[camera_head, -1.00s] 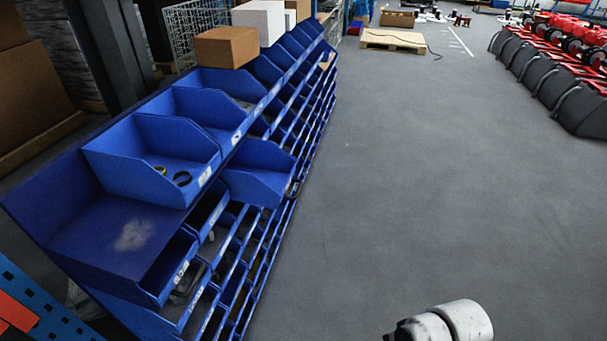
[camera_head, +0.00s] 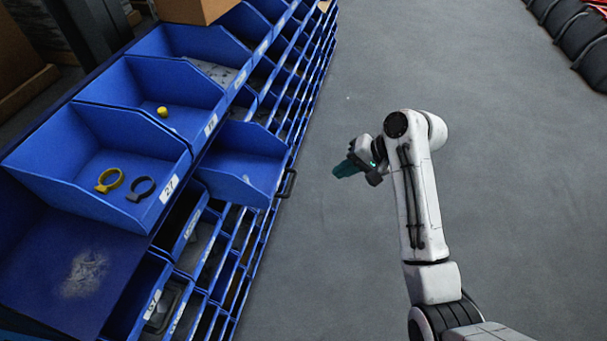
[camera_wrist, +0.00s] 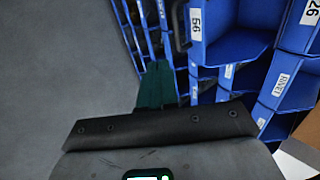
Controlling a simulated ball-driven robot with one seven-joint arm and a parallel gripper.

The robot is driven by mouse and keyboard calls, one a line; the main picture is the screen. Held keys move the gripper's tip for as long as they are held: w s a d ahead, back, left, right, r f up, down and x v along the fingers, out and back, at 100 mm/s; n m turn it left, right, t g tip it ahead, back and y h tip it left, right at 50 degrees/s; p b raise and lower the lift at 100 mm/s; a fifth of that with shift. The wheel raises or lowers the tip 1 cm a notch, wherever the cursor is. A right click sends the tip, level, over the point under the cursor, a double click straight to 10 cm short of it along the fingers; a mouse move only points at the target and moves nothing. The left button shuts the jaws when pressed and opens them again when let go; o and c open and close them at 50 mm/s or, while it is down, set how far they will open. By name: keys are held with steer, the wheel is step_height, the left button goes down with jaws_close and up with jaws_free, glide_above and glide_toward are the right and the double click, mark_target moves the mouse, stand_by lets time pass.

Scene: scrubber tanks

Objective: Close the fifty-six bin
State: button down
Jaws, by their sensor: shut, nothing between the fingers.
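The fifty-six bin is the blue bin (camera_head: 240,165) that sticks out from the rack into the aisle in the head view, with a dark handle (camera_head: 287,183) on its front. In the wrist view the bin (camera_wrist: 225,48) is at upper right, its white label reading 56, with the dark handle (camera_wrist: 181,26) at its left. My gripper (camera_head: 347,168) is over the floor to the right of the handle, apart from it. Its green fingers (camera_wrist: 157,85) are together and empty, below and left of the bin in the wrist view.
The blue rack (camera_head: 85,275) fills the left side, with several other bins. A bin labelled 27 (camera_head: 105,160) holds a yellow ring and a dark ring. A cardboard box (camera_head: 195,8) sits on top. The grey floor (camera_head: 500,180) to the right is clear.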

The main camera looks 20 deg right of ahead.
steer(key=a+r+x, duration=0.1)
steer(key=x, duration=1.1)
steer(key=shift+w+a+r, duration=0.15)
steer(key=shift+w+a, duration=0.1)
steer(key=shift+w, duration=0.2)
steer(key=b, duration=0.5)
glide_toward(237, 175)
steer(key=x, duration=0.5)
steer(key=shift+d+f, duration=0.2)
steer(key=shift+f, duration=0.2)
steer(key=shift+w+a+r, duration=0.15)
steer(key=shift+w+a, duration=0.05)
steer(key=shift+a, duration=0.1)
